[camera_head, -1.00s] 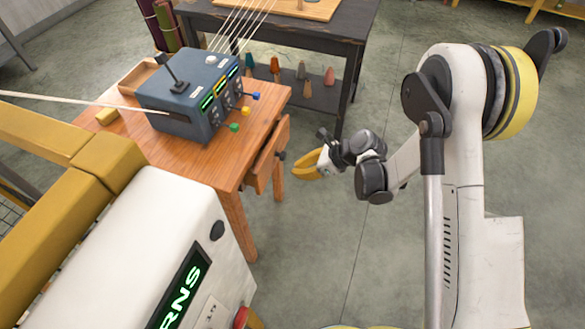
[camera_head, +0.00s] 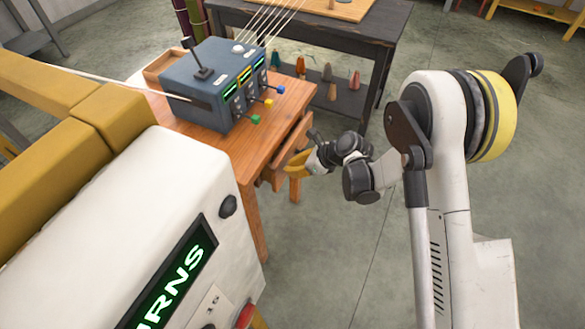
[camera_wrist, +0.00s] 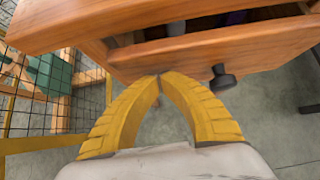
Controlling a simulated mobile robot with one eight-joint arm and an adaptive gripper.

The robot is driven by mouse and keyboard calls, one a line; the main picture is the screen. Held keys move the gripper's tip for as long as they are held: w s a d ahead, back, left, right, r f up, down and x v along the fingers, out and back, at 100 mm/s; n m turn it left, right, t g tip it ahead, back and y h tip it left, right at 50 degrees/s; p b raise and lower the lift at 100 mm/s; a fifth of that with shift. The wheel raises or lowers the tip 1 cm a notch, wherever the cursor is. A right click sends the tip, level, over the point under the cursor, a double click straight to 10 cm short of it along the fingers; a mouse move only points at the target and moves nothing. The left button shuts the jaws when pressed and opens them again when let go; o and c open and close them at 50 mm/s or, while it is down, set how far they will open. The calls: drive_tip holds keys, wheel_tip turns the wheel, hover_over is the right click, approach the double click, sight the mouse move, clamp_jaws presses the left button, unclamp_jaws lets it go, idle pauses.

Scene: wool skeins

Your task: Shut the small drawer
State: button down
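The small drawer (camera_head: 293,142) is in the right side of the wooden table (camera_head: 245,150) and stands partly open. In the wrist view, its wooden front (camera_wrist: 250,48) shows a dark round knob (camera_wrist: 222,78), and a gap above it gives a glimpse of the contents. My gripper (camera_head: 291,168) is at the drawer front, with its yellow fingers together and nothing seen between them. In the wrist view, the fingertips (camera_wrist: 158,77) meet at the front's lower edge, left of the knob. I cannot tell whether they touch it.
A blue-grey control box (camera_head: 212,85) with a lever and coloured knobs stands on the table. A white machine (camera_head: 150,220) with a green display is at the lower left. A dark bench (camera_head: 375,45) stands behind. Grey floor is open between table and arm.

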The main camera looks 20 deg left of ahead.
drive_tip(key=shift+a, duration=0.1)
drive_tip(key=a, duration=0.5)
drive_tip(key=shift+w, duration=0.25)
